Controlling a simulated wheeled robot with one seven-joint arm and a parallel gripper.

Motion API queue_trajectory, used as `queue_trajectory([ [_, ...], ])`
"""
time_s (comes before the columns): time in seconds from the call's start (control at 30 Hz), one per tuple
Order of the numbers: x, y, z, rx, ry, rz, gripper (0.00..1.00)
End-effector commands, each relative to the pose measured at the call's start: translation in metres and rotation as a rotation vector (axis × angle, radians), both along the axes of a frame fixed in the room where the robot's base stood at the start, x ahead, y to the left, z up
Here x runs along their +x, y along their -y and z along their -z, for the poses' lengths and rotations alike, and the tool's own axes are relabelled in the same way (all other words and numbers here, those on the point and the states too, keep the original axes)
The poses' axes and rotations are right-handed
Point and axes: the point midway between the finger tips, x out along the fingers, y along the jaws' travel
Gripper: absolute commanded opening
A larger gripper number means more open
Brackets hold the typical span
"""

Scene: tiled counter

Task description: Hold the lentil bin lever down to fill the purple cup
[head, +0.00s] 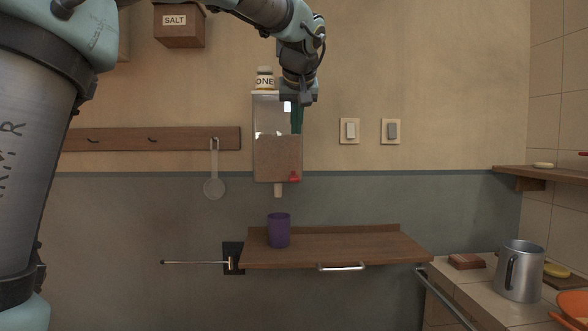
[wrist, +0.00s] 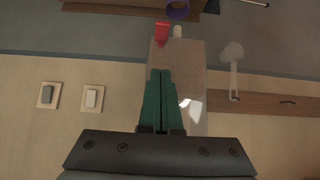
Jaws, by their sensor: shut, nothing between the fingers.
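The lentil bin (head: 277,157) hangs on the wall, with brown contents in its lower part and a pale spout (head: 278,190) below. Its red lever (head: 294,177) is at the lower right front; in the wrist view the lever (wrist: 162,33) lies beyond my fingertips. The purple cup (head: 279,231) stands upright on the wooden shelf, below the spout; its edge shows in the wrist view (wrist: 177,9). My gripper (head: 297,131) has green fingers, shut and empty, pointing down in front of the bin's right side, above the lever and apart from it. In the wrist view the fingers (wrist: 161,72) lie together.
The wooden shelf (head: 350,246) has a metal handle and a thin rod at its left. A jar (head: 264,78) stands on the bin. A ladle (head: 214,184) hangs left; two switches (head: 349,130) are right. A metal mug (head: 520,271) stands on the tiled counter.

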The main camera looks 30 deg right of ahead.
Motion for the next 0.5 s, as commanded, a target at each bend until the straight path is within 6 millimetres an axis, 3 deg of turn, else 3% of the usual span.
queue_trajectory([
  [0.27, 0.003, 0.001, 0.003, 0.002, -0.001, 0.0, 0.0],
  [0.5, 0.026, 0.011, 0.028, 0.006, -0.004, -0.001, 0.0],
])
